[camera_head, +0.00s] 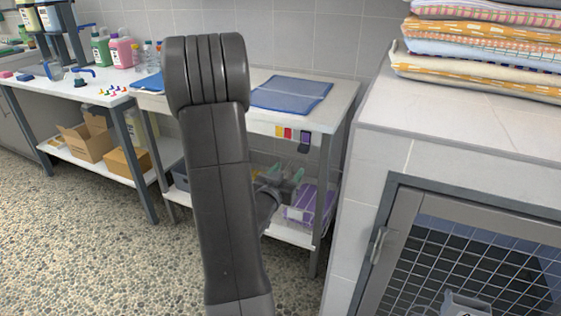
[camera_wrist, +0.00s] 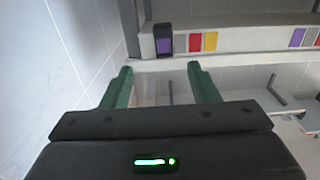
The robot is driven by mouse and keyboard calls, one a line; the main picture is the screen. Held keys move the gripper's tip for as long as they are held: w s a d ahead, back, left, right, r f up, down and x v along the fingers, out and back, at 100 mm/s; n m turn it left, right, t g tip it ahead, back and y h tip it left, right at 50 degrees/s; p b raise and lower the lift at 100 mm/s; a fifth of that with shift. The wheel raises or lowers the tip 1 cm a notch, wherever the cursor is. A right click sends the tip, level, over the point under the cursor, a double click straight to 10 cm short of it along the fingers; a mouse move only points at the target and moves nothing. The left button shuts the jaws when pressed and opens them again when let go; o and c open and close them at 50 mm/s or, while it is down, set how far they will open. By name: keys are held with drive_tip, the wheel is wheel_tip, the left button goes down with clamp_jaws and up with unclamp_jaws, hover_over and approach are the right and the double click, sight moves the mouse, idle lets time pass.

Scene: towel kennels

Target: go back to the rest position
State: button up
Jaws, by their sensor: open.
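My gripper (camera_wrist: 160,82) shows in the wrist view with its two green fingers apart and nothing between them. It faces the underside area of a white table, whose front edge with coloured tags crosses the top of that view. In the head view my arm stands up in the middle of the picture and bends down behind itself. The green fingertips (camera_head: 284,178) show beside it, below the tabletop and near the lower shelf. Part of the gripper is hidden behind my arm.
A white table (camera_head: 345,92) with a blue mat (camera_head: 291,94) stands behind my arm. A purple basket (camera_head: 309,205) sits on its lower shelf. A tiled block with a barred kennel door (camera_head: 480,265) and folded towels (camera_head: 485,45) is at right. Pebbled floor (camera_head: 90,240) is clear at left.

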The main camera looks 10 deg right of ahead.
sight(300, 147)
drive_tip(key=b+x, duration=0.1)
drive_tip(key=x, duration=1.2)
drive_tip(key=shift+w+d, duration=0.15)
drive_tip(key=shift+w, duration=0.35)
drive_tip(key=shift+w+a, duration=0.2)
drive_tip(key=shift+a, duration=0.2)
